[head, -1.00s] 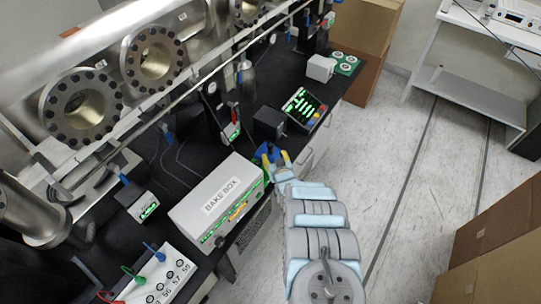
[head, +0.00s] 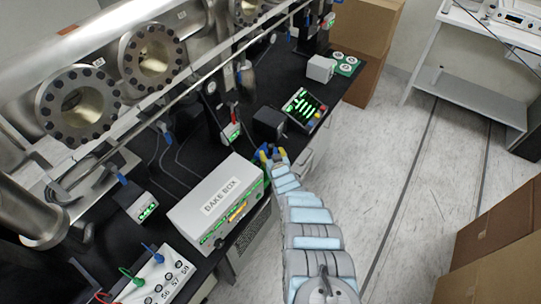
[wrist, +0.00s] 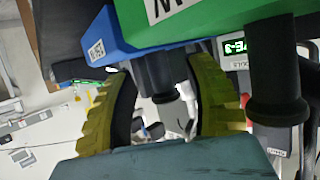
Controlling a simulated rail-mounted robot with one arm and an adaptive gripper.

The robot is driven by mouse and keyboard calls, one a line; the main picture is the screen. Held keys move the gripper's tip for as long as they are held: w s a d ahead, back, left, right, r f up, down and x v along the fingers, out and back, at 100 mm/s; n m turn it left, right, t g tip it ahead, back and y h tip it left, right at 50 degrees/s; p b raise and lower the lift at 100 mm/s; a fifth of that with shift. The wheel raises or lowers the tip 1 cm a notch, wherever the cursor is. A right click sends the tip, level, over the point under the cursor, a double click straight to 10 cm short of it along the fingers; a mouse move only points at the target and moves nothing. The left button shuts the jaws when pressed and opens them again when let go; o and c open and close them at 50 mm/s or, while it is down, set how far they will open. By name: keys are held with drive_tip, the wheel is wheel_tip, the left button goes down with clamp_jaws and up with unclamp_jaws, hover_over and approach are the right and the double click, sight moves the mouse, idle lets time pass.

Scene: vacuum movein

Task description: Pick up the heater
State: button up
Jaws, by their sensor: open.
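My gripper (head: 271,154) is open at the edge of the black bench. In the wrist view, its two yellow fingers (wrist: 160,80) stand apart on either side of a dark cylindrical stem (wrist: 160,70). I cannot tell whether a finger touches the stem. A second black stem (wrist: 275,75) is to the right.
The white bake box (head: 215,203) stands just left of my gripper. A black box (head: 268,123) and a lit control panel (head: 305,107) stand behind it. Steel vacuum flanges (head: 78,105) line the back left.

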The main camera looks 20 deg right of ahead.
drive_tip(key=shift+b+x, duration=0.95)
drive_tip(key=shift+b, duration=0.25)
drive_tip(key=shift+w+f, duration=0.1)
drive_tip(key=shift+w, duration=0.15)
clamp_jaws()
